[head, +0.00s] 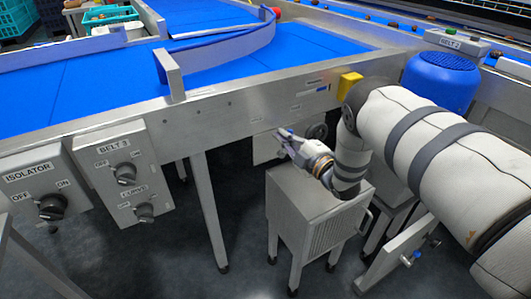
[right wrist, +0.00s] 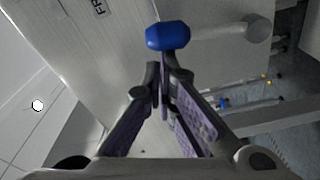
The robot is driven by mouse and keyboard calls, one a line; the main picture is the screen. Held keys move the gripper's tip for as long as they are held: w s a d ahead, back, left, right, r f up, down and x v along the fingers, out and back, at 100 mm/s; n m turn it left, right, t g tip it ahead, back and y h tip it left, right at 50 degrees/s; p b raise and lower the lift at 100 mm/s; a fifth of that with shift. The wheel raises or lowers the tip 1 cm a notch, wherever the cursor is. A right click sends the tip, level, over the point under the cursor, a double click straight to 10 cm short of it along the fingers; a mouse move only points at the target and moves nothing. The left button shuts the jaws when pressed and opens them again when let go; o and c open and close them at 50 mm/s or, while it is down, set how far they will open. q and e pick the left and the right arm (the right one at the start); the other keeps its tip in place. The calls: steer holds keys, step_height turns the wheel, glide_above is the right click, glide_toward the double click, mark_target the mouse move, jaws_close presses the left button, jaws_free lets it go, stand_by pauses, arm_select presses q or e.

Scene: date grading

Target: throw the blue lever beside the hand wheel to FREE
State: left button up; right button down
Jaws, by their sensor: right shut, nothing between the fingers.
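The blue lever's rounded knob (right wrist: 168,36) shows in the right wrist view, just beyond my right gripper's fingertips (right wrist: 163,72). The fingers are shut, with nothing between them, and their tips are close below the knob. I cannot tell whether they touch it. A partly cut-off label starting "FR" (right wrist: 99,7) is on the pale panel left of the knob. In the head view my right gripper (head: 284,134) is at the conveyor's front side, beside a dark hand wheel (head: 318,131). The lever cannot be made out there. My left gripper is out of view.
A grey vented cabinet (head: 300,212) stands below my right gripper. A blue motor cover (head: 440,78) is at the right. Conveyor legs (head: 208,210) stand on the dark floor.

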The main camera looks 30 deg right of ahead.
steer(key=shift+d+m, duration=0.5)
steer(key=shift+m, duration=0.1)
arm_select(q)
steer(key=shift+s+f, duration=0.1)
arm_select(e)
steer(key=shift+d, duration=0.5)
steer(key=shift+d, duration=0.1)
